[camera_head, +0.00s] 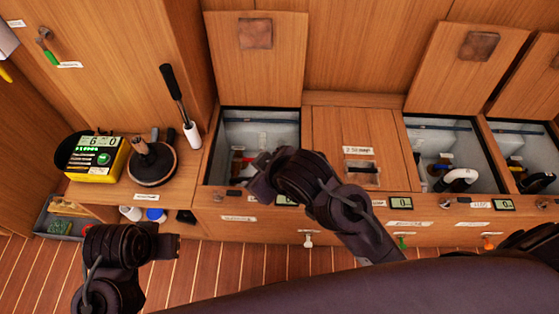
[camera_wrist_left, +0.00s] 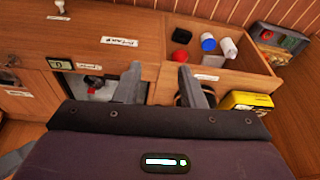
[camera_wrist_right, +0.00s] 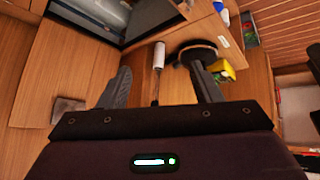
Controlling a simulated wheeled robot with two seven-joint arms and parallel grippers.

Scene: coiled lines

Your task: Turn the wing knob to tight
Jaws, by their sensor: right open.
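Small metal knobs sit on the front ledge, one right of centre (camera_head: 445,204) and one at the far right (camera_head: 541,205). Another metal knob (camera_wrist_left: 10,62) shows at the left edge of the left wrist view, beside a display. I cannot tell which is the wing knob, nor its setting. My right gripper (camera_wrist_right: 160,85) is open and empty; in the head view its arm crosses in front of the left hatch, covering part of the ledge. My left gripper (camera_wrist_left: 160,75) is open and empty; in the head view its arm is at lower left, fingers unclear.
The left hatch (camera_head: 213,150), with its lid (camera_head: 255,60) raised, and two right-hand hatches stand open. A yellow meter (camera_head: 92,158) and a round pad (camera_head: 152,165) stand on the left counter. White (camera_head: 308,240), green (camera_head: 402,243) and orange (camera_head: 488,243) handles hang on the front.

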